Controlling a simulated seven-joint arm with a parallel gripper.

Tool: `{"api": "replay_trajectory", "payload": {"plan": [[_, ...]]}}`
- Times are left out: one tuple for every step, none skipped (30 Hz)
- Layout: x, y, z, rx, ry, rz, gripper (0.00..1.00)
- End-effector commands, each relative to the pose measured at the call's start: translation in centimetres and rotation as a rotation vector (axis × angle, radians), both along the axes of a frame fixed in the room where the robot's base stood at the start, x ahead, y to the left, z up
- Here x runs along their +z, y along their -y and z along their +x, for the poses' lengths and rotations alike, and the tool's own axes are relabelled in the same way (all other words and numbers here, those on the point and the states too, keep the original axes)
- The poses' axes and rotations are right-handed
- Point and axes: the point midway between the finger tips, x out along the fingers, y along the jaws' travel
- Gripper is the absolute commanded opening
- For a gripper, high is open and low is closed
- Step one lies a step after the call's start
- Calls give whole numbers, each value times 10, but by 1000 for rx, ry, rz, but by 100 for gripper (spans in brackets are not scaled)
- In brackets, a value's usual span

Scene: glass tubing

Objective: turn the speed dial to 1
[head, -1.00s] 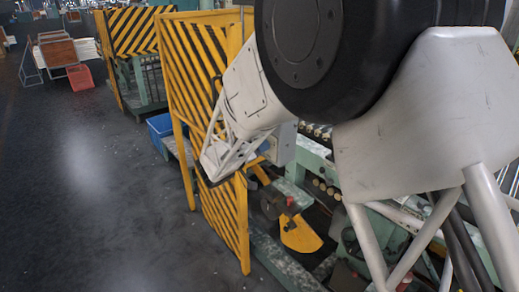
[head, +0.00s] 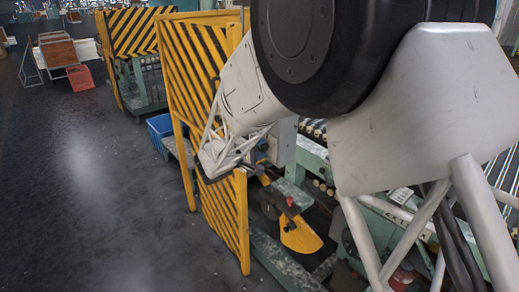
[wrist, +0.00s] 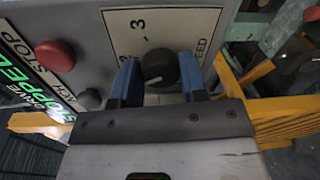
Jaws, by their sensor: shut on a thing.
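The speed dial (wrist: 159,68) is a round black knob with a pale pointer mark, on a light plate of a grey control box. The figures 3 and 2 and part of the word SPEED show on the plate. The figure 1 is not visible. My gripper (wrist: 158,74) has its two blue fingers on either side of the knob, shut on it. In the head view my gripper (head: 256,168) is at the grey control box (head: 282,143), and the dial is hidden there.
A red button (wrist: 56,56) by STOP lettering, a dark button (wrist: 90,98) and a green lit STOPPED sign (wrist: 22,72) are left of the dial. A yellow-black striped guard (head: 205,90) stands beside my arm. Open floor (head: 90,190) lies left.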

Motion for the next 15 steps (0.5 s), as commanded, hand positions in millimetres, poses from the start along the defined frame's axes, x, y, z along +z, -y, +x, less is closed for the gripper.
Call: {"api": "replay_trajectory", "payload": {"plan": [[0,0,0,0,-32,-30,16],[0,0,0,0,-52,-51,16],[0,0,0,0,-79,-77,16],[0,0,0,0,-99,-98,16],[0,0,0,0,-119,-118,16],[0,-1,0,0,-146,-145,16],[0,-1,0,0,-166,-165,16],[0,-1,0,0,-185,-185,16],[0,-1,0,0,-211,-210,16],[-1,-1,0,0,-230,-230,16],[-1,-1,0,0,-247,-248,16],[-1,-1,0,0,-270,-270,16],[0,-1,0,0,-286,-287,16],[0,-1,0,0,-302,-302,16],[0,-1,0,0,-321,-322,16]]}}
